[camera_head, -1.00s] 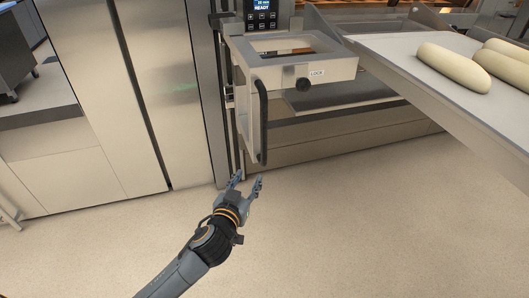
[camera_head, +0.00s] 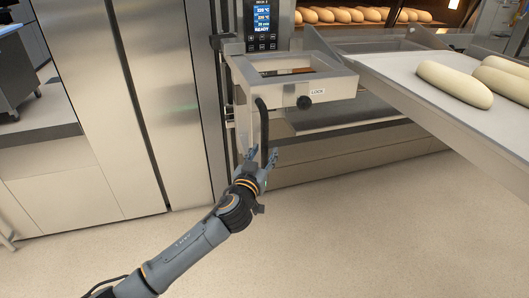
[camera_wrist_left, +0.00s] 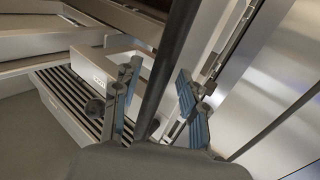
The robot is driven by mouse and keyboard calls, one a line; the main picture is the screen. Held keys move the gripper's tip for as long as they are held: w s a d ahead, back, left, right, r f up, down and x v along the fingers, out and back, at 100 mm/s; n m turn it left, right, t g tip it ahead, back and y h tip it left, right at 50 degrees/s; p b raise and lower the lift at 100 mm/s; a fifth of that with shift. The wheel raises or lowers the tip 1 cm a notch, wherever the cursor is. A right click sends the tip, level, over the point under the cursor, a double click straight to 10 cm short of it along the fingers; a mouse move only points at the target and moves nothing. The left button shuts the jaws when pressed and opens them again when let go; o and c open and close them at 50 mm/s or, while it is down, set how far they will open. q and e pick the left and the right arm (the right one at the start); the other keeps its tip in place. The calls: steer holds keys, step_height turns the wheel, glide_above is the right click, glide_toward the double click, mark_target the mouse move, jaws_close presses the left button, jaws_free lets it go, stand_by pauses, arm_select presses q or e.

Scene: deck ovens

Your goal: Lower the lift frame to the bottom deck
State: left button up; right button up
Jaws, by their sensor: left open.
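The lift frame (camera_head: 330,85) is a grey metal frame on the oven's front, with a dark knob (camera_head: 304,102) beside a LOCK label. A black vertical handle (camera_head: 263,122) hangs on its left side. My left gripper (camera_head: 262,158) is open at the handle's lower end. In the left wrist view the dark handle bar (camera_wrist_left: 172,60) passes between the two open fingers (camera_wrist_left: 158,105); I cannot tell whether they touch it. My right gripper is not in view.
A tray (camera_head: 400,65) with several pale loaves (camera_head: 455,84) juts out at the right. Baked loaves (camera_head: 345,15) sit in a lit deck behind. A steel cabinet (camera_head: 150,90) stands left. The floor (camera_head: 350,230) in front is clear.

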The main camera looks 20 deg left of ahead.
arm_select(q)
steer(key=shift+w, duration=0.6)
jaws_close()
steer(key=shift+f, duration=0.15)
